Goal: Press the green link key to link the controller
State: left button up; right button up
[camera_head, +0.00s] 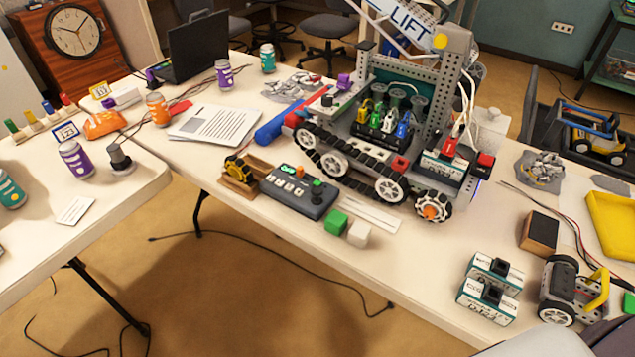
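The controller (291,198) is a dark grey box lying on the long table, near its front edge and in front of the tracked robot. It has a lit green-teal patch (284,169) at its upper left, a row of small pale keys, and a dark stick or knob with green (317,184) at its right. Which green part is the link key is too small to tell. Neither of my grippers is in view, and nothing touches the controller.
The tracked robot (375,150) rises behind. Battery-like boxes (489,297) stand at the right front.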

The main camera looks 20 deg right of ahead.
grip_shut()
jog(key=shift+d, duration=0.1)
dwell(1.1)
